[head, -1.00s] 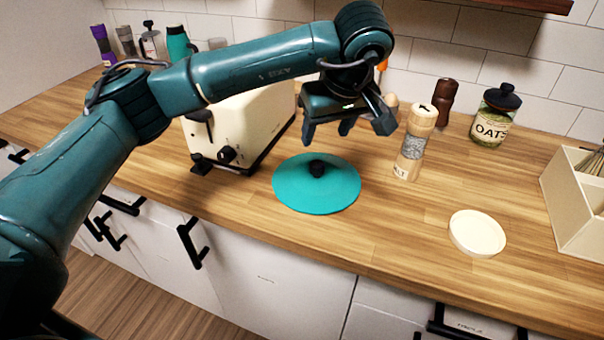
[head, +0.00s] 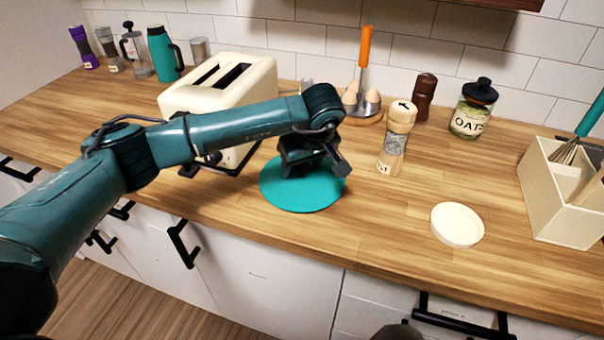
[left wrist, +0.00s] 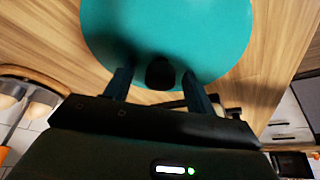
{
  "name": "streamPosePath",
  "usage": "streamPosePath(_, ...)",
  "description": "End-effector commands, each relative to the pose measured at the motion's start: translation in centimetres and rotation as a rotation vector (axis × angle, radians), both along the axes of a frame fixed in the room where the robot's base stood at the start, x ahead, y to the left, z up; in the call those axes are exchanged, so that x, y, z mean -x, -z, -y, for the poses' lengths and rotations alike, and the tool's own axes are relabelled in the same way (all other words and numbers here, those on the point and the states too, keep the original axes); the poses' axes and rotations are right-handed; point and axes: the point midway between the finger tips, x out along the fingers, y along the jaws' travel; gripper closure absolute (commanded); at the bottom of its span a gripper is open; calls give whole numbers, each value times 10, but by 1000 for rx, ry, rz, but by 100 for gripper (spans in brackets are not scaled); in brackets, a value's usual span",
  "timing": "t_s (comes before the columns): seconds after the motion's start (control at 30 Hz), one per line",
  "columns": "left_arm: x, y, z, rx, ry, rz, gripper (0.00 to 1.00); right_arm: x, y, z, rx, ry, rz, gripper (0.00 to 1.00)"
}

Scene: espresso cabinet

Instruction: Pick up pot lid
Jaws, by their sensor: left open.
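The pot lid (head: 302,199) is a flat teal disc lying on the wooden counter, in front of the toaster. In the left wrist view the lid (left wrist: 165,30) fills the upper middle, with its dark round knob (left wrist: 160,73) between my two fingers. My left gripper (head: 312,172) is directly over the lid, pointing down, and hides the knob in the head view. In the left wrist view the left gripper (left wrist: 156,88) is open, a finger on each side of the knob, with no clear contact.
The cream toaster (head: 218,90) stands close behind and left of the lid. A salt mill (head: 395,140), an egg holder with an orange handle (head: 366,45) and a white round dish (head: 457,225) are to the right. The counter front edge is near the lid.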

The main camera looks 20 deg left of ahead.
Motion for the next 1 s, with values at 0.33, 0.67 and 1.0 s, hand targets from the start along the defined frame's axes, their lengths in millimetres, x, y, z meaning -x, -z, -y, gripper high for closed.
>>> streamPosePath(0.33, -1, 2, 0, 1, 0, 1, 53, -1, 3, 2, 5, 2, -4, 24)
streamPosePath(0.67, -1, 2, 0, 1, 0, 1, 80, -2, 0, 2, 4, 2, 3, 24)
streamPosePath(1.0, -1, 1, 0, 1, 1, 2, 99, -3, -2, 1, 3, 2, 7, 24)
